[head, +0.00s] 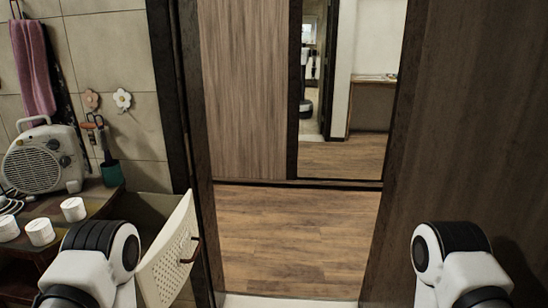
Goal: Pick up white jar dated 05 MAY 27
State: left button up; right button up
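Three small white jars stand on a dark wooden top at the left of the head view. One jar (74,209) is at the back right, one jar (40,231) is in the middle, and one jar (8,228) is near the left picture edge. No date can be read on any of them, so I cannot tell which is 05 MAY 27. Only upper parts of my two arms show at the bottom left and bottom right. Neither gripper is in view.
A white heater (42,160) and a green cup (111,173) stand behind the jars. A white perforated panel with a handle (170,256) juts out beside my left arm. A doorway ahead opens on clear wooden floor (290,235), with a dark panel (470,130) at right.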

aim_at(74, 209)
jog(key=i+j+u, duration=0.25)
jog(key=u, duration=0.2)
jog(key=i+j+u, duration=0.55)
jog(key=u, duration=0.35)
jog(key=i+l, duration=0.05)
jog(key=i, duration=0.05)
